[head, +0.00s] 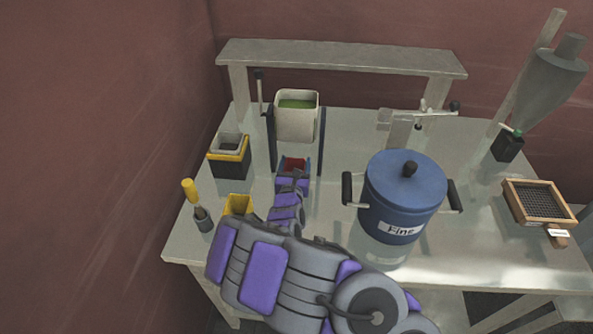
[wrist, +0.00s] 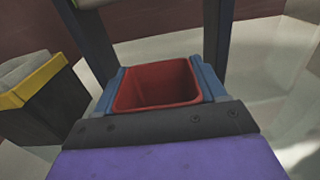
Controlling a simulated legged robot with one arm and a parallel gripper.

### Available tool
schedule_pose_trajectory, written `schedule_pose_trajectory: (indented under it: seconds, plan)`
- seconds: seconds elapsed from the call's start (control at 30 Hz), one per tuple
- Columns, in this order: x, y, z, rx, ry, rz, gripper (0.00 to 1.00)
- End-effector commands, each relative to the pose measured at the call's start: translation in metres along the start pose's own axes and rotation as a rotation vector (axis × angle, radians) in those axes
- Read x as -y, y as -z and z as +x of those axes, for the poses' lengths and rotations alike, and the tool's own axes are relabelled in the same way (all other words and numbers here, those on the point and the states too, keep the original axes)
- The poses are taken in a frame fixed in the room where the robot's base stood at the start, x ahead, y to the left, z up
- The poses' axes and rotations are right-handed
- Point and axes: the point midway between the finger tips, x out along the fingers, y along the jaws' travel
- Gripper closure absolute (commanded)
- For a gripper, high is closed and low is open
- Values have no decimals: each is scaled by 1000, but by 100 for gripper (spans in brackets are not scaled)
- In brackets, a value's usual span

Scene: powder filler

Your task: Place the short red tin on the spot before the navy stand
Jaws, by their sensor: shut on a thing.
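The short red tin (wrist: 157,84) is an open, square-mouthed box, upright and seemingly empty inside. My gripper (wrist: 160,90) is shut on it, with a blue finger pad along its left and right sides. In the head view only the tin's top (head: 293,163) shows above my gripper (head: 293,170); my arm hides the rest. The navy stand (head: 322,140) has two dark uprights directly behind the tin, which is in front of and between them. The uprights also rise behind the tin in the wrist view (wrist: 211,38). I cannot tell whether the tin's bottom touches the table.
A white bin with green contents (head: 297,122) hangs in the stand. A black-and-yellow container (head: 230,158) stands left, a yellow box (head: 238,204) nearer. A blue pot marked Fine (head: 403,200) stands right. A sieve (head: 538,203) lies far right. The table (head: 335,225) is bare between arm and pot.

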Motion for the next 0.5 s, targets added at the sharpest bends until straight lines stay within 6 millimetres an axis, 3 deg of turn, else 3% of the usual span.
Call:
schedule_pose_trajectory:
  seconds: [0.17,0.3,0.5]
  plan:
    - [2,3,16,2,2,1,63]
    - [4,30,14,-2,3,2,63]
    - [5,32,14,5,1,3,63]
